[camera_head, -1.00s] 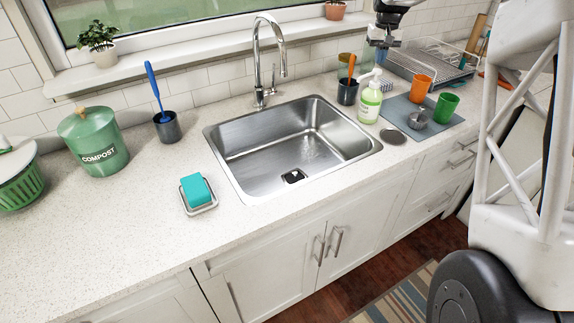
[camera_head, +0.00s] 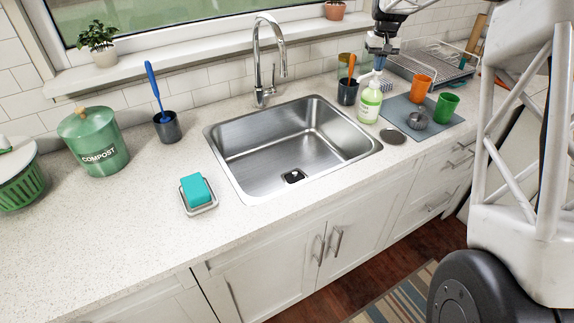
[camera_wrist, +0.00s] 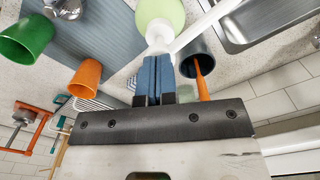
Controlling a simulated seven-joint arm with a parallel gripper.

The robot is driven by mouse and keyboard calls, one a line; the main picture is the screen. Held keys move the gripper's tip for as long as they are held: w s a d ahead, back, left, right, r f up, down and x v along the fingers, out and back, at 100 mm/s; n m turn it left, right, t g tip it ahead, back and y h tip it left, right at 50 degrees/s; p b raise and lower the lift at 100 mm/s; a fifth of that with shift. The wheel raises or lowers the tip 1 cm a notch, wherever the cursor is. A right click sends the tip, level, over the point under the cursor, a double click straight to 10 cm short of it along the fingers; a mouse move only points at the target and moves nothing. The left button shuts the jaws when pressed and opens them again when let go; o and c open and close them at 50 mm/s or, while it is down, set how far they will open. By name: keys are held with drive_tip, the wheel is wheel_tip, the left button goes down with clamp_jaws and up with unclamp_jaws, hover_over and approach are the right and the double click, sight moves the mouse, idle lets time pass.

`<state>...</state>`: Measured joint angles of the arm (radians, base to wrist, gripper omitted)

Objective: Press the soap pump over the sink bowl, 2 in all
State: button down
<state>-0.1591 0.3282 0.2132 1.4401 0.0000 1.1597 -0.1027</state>
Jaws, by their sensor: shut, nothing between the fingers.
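The soap bottle (camera_head: 369,105) is green and white with a white pump top. It stands upright on the counter just right of the sink bowl (camera_head: 285,160), with its nozzle pointing left over the sink's edge. My gripper (camera_head: 379,66) is shut and empty, pointing down over the pump head. In the wrist view, the blue fingertips (camera_wrist: 157,66) are together right at the white pump head (camera_wrist: 158,36), and the long nozzle (camera_wrist: 198,28) reaches toward the sink. I cannot tell whether the fingertips touch the pump.
A dark cup with an orange-handled utensil (camera_head: 347,92) stands just left of the bottle. An orange cup (camera_head: 420,88), a green cup (camera_head: 446,107) and a metal scrubber (camera_head: 417,119) are to the right. The faucet (camera_head: 258,65) rises behind the sink.

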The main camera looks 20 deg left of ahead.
drive_tip(key=shift+f, duration=0.85)
drive_tip(key=shift+r, duration=1.95)
drive_tip(key=shift+f, duration=1.8)
drive_tip(key=shift+r, duration=1.85)
wheel_tip(320, 180, up, 6)
idle(0.8)
drive_tip(key=shift+s, duration=0.1)
idle(0.4)
